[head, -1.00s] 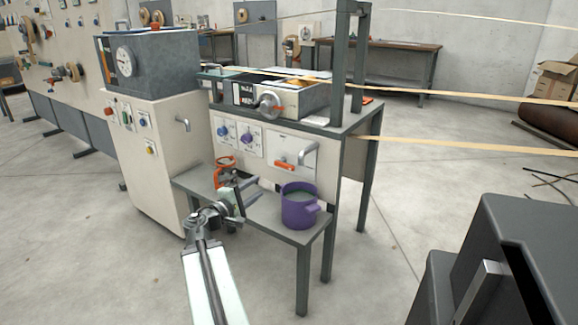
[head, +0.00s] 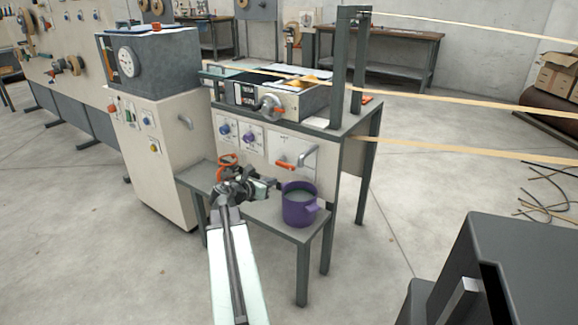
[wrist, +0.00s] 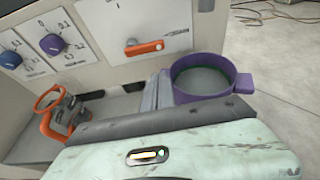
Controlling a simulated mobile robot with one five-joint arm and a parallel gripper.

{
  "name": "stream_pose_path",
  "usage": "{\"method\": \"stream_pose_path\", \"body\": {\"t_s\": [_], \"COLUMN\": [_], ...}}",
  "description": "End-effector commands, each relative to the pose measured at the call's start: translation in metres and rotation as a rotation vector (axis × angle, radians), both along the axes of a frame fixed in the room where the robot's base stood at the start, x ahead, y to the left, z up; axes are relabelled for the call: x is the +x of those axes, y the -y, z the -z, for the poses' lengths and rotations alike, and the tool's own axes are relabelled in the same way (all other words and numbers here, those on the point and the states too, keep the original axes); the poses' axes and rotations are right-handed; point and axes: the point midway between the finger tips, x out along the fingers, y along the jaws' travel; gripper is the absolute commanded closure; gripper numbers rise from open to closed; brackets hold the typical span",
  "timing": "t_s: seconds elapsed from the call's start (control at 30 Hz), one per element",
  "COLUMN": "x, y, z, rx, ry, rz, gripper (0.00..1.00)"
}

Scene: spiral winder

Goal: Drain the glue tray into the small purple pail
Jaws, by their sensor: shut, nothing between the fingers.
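The small purple pail (head: 299,208) stands upright on the low grey shelf, its handle to the right. The wrist view shows the pail (wrist: 236,83) open, with a grey-green inside. The glue tray (head: 300,99) is on the machine top, with amber material at its back. My gripper (head: 268,187) is shut and empty over the shelf, just left of the pail and below the lever. Whether it touches the pail cannot be told.
An orange-handled item (head: 228,160) stands on the shelf (head: 285,231) left of the pail; it is also in the wrist view (wrist: 50,122). Blue and purple dials (head: 246,132) are on the panel. Pale strips run right from the machine.

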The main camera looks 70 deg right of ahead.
Motion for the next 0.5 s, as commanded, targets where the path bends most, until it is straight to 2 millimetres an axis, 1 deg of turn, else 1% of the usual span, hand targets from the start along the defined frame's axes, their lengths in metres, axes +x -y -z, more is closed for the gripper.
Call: {"method": "stream_pose_path", "body": {"t_s": [0.03, 0.1, 0.27, 0.37, 0.5], "x": [-0.007, -0.011, -0.012, -0.014, -0.021], "y": [0.002, 0.003, 0.007, 0.018, 0.044], "z": [-0.009, -0.010, -0.005, 0.000, 0.011], "rx": [-0.001, -0.001, -0.002, -0.002, -0.002], "ry": [0.000, 0.000, 0.000, 0.000, 0.000], "rz": [0.009, 0.016, 0.017, 0.017, 0.018], "gripper": [1.00, 1.00, 1.00, 1.00, 1.00]}}
